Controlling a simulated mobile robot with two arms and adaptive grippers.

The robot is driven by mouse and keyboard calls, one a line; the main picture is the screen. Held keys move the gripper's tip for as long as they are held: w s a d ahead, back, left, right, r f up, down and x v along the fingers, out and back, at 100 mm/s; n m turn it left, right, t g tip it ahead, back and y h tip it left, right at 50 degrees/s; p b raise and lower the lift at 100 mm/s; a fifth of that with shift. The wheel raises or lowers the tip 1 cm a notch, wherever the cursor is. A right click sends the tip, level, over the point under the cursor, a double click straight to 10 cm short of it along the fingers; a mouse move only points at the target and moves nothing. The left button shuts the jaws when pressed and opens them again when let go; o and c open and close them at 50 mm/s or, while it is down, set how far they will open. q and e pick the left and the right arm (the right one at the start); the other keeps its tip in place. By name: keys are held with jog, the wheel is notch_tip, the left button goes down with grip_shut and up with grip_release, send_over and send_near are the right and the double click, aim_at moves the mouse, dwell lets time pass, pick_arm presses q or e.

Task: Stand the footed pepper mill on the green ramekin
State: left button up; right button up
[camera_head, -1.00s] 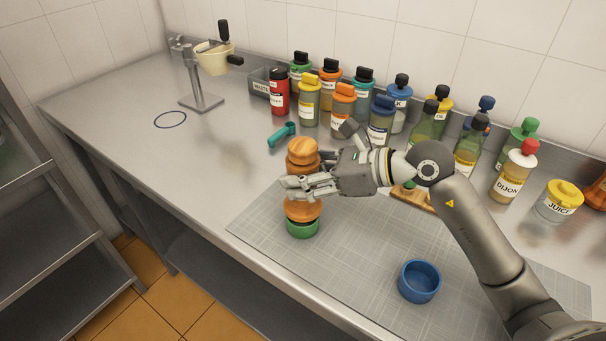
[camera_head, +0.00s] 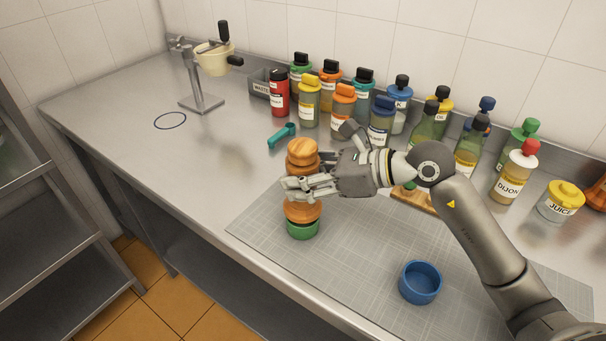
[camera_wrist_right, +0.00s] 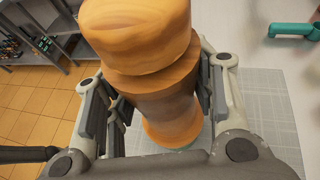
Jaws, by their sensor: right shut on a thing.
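The wooden pepper mill (camera_head: 303,211) is upright on or just above the green ramekin (camera_head: 302,230) on the grey mat; I cannot tell whether they touch. My right gripper (camera_head: 305,186) is shut on the mill's middle, and its fingers hide part of the body. In the right wrist view the mill (camera_wrist_right: 150,85) fills the middle, with a finger pad on each side. The ramekin is mostly hidden there behind the mill. My left gripper is not in view.
A blue ramekin (camera_head: 420,282) stands on the grey mat (camera_head: 366,240) to the right. A teal handled object (camera_head: 282,136) lies behind the mill. Several bottles stand along the back wall. A clamp stand (camera_head: 201,101) is at the back left. The left counter is mostly clear.

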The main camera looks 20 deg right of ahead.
jog(key=shift+f+b, duration=0.9)
jog(key=shift+f, duration=0.1)
jog(key=shift+a, duration=0.1)
jog(key=o, duration=1.3)
jog(key=shift+o, duration=0.3)
jog(key=shift+f, duration=0.1)
